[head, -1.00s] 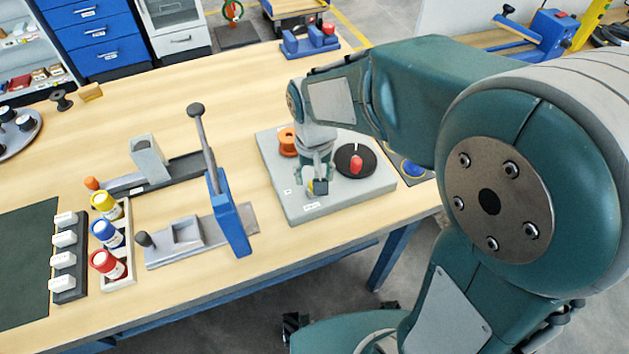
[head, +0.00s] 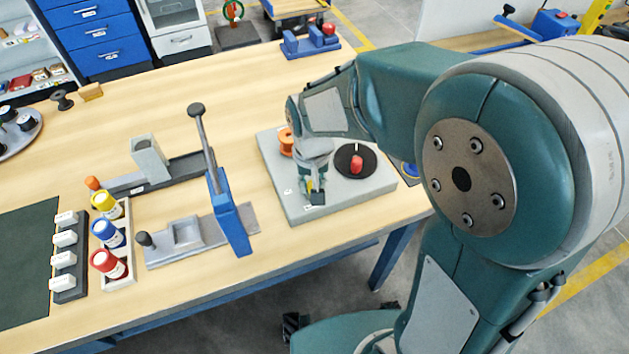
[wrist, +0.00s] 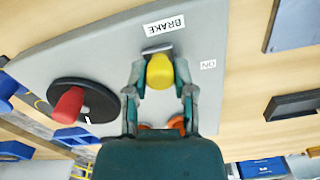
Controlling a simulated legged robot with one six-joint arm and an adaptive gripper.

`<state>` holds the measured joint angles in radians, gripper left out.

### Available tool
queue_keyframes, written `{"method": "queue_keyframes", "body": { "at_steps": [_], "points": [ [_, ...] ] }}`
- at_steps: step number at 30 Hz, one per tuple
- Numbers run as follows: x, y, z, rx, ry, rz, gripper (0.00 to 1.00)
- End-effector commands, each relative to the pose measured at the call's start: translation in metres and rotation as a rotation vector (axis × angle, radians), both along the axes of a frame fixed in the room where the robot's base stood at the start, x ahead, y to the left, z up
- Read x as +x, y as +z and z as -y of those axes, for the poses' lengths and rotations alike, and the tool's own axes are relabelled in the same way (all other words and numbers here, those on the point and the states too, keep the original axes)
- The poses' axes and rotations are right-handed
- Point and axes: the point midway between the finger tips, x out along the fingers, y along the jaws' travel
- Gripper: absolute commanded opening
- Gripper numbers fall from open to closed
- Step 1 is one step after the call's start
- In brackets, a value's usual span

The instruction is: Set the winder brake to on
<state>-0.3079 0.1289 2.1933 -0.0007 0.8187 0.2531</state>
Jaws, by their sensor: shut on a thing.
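The winder is a grey plate (head: 350,204) on the bench, carrying a black disc (head: 346,170) with a red knob (head: 356,163). Its brake has a yellow knob (wrist: 160,72) beside the BRAKE label (wrist: 165,26). The ON label (wrist: 208,64) lies to the right of the knob in the wrist view, a short gap away. My gripper (wrist: 160,84) is shut on the yellow knob, one finger on each side. In the head view my gripper (head: 314,184) hangs over the plate's front left part and partly hides the knob. The brake's base under the knob is mostly hidden.
An orange spool (head: 286,140) stands on the plate behind my gripper. Red, blue and yellow bottles (head: 109,233) are further left. Bare wood lies between the press and the winder.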

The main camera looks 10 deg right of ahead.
Motion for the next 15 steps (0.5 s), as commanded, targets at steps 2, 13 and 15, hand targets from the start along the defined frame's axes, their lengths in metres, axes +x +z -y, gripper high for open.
{"method": "queue_keyframes", "body": {
  "at_steps": [2,13,15],
  "points": [
    [-0.003,-0.001,-0.010,0.000,0.004,-0.002,0.00],
    [-0.010,-0.001,-0.031,0.002,0.000,-0.003,0.00],
    [-0.010,-0.001,-0.031,0.002,0.000,-0.003,0.00]
  ]
}}
